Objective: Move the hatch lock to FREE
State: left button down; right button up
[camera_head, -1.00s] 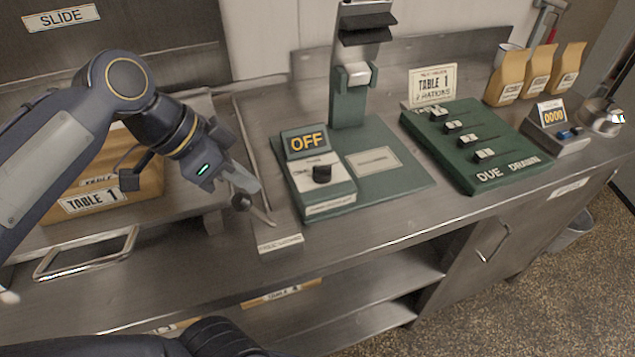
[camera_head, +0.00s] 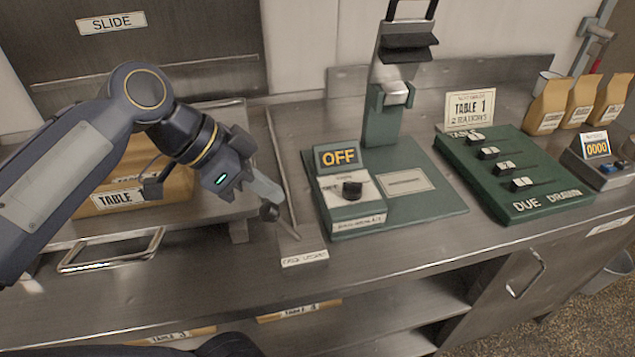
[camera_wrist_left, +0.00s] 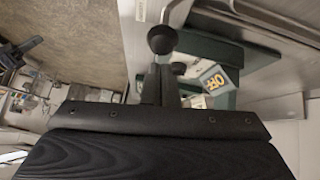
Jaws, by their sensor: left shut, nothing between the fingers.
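The hatch lock shows as a small lever with a black ball knob (camera_head: 269,212) and a thin rod, by a narrow metal strip left of the green OFF machine. A label (camera_head: 305,258) sits at the strip's front end; its words are too blurred to read surely. My left gripper (camera_head: 264,188) is shut, its fingertips right at the knob, with nothing held between them. In the left wrist view, the knob (camera_wrist_left: 162,39) shows just beyond the fingertips (camera_wrist_left: 160,78); whether they touch I cannot tell. My right gripper is not in view.
The green machine (camera_head: 450,205) with an OFF display stands close right of the lever. A slider board (camera_head: 560,210) and paper bags (camera_head: 582,105) are farther right. A tray handle (camera_head: 110,262) and a TABLE box (camera_head: 180,185) lie left, under my left arm.

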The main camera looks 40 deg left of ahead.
pick_arm(q)
jog(key=s+a+r+p, duration=0.2)
jog(key=a+r, duration=0.1)
jog(key=r, duration=0.7)
jog(key=shift+s+r, duration=0.25)
jog(key=shift+r, duration=0.05)
jog(key=d+f+n+p, duration=0.1)
jog(key=d+f+n, duration=0.1)
jog(key=d+f, duration=0.2)
jog(key=d+f+n+y+p, duration=0.1)
jog(key=d+f+n+p, duration=0.1)
jog(key=f, duration=0.5)
jog(key=d+f+n+p, duration=0.2)
jog(key=d+f+n, duration=0.2)
jog(key=d+f, duration=0.2)
jog(key=shift+s+y, duration=0.3)
jog(key=shift+y, duration=0.1)
jog(key=shift+f, duration=0.3)
jog(key=shift+s, duration=0.1)
